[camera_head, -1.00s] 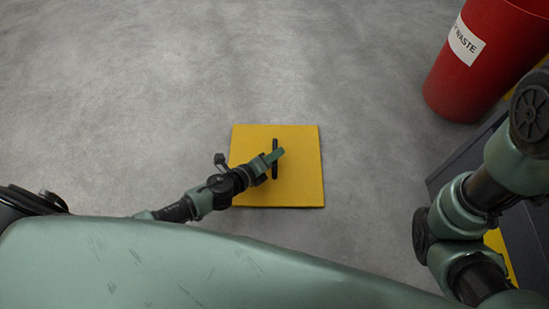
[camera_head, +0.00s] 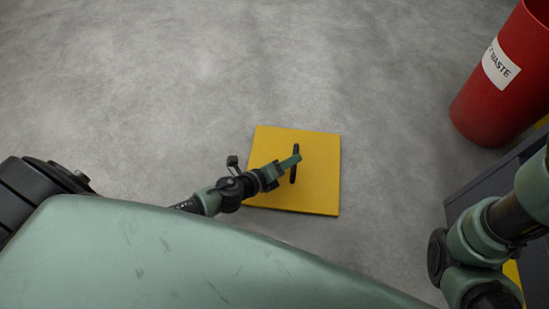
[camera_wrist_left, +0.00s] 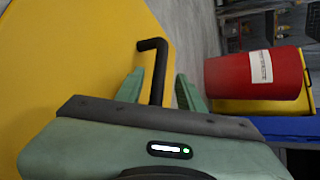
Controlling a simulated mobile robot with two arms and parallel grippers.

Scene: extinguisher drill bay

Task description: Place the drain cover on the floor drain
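The drain cover (camera_head: 313,190) is a square yellow plate with a black bar handle (camera_head: 293,174) in its middle. It looks to lie flat on or very near the grey floor. It also fills the left of the left wrist view (camera_wrist_left: 70,60). My left gripper (camera_head: 291,161) is at the handle, with a green finger reaching past it. In the left wrist view its two fingers (camera_wrist_left: 160,88) stand apart on either side of the handle, with a gap showing at each side. My right gripper is out of view. I see no floor drain.
A red waste bin (camera_head: 500,100) stands at the upper right; it also shows in the left wrist view (camera_wrist_left: 230,82). A dark grey box-like edge (camera_head: 490,185) lies below it, beside my right arm. The floor above and left of the cover is clear.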

